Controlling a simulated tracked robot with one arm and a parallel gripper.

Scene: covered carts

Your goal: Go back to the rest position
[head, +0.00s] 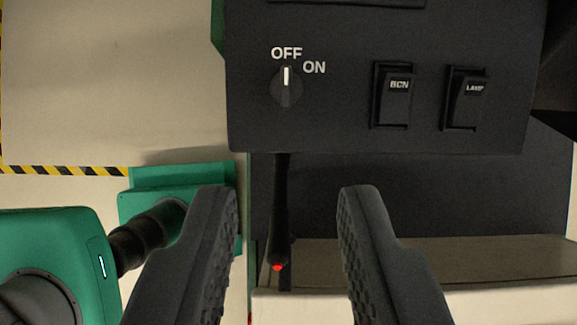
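My gripper (287,225) is at the bottom middle of the head view. Its two dark ridged fingers are spread well apart, with nothing held between them. Behind the gap hangs a black lever (281,205) with a red dot near its lower end. I cannot tell how far the fingers are from it. Above the fingers is a dark control panel (340,115) with a rotary knob (286,88), whose white mark points up to OFF. To its right are a rocker switch marked BCN (393,97) and another marked LAMP (466,100).
A green housing (75,235) with a black cylindrical part stands at the lower left. A green block (180,180) is beside it. A pale surface (110,80) edged with yellow-black stripes (65,170) fills the upper left. A pale ledge (500,262) runs below the panel at right.

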